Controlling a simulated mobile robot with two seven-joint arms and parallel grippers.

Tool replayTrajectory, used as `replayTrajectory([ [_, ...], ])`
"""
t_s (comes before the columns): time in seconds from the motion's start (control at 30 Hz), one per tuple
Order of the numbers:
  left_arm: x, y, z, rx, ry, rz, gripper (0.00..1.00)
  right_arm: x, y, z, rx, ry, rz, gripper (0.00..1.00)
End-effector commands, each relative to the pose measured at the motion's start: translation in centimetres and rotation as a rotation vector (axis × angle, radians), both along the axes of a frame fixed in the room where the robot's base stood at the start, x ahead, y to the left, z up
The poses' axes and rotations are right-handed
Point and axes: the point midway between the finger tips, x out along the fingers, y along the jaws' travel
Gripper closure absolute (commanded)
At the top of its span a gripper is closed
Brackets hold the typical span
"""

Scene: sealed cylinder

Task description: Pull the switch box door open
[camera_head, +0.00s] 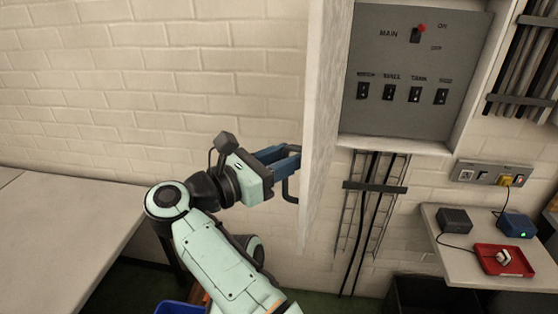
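The switch box door (322,110) stands swung open toward me, its edge facing me, at the left side of the switch box. The box's grey panel (375,121) is exposed, with a red-tipped MAIN switch (416,35) and a row of several small black switches below it. A dark handle (289,188) is on the door's left face. My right gripper (290,158) has its blue fingers at the handle, against or very near the door. The fingers overlap from this angle, so their closure and any grip on the handle are unclear. My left gripper is out of view.
A shelf (452,262) at the lower right holds a red tray (503,261), a dark box (454,220) and a blue device (516,225). Cables run down the wall below the box. A pale worktop (60,240) fills the lower left.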

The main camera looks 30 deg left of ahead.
Motion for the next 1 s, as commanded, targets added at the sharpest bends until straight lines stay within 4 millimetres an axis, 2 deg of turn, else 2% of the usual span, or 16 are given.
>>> replayTrajectory([
  [0.33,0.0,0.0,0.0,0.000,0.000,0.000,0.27,-0.4,0.4,-0.3,-0.003,0.005,0.006,0.66],
  [0.47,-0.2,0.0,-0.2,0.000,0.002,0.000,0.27,-1.4,0.8,-0.4,-0.003,0.006,0.008,0.66],
  [0.67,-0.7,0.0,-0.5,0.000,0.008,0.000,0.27,-5.3,2.1,-0.4,-0.003,0.005,0.009,0.66],
  [0.9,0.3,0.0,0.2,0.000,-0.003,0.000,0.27,-10.8,3.9,-0.2,-0.003,0.002,0.007,0.66],
  [1.0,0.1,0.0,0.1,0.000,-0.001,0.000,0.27,-11.3,4.1,-0.2,0.000,0.004,0.004,0.66],
])
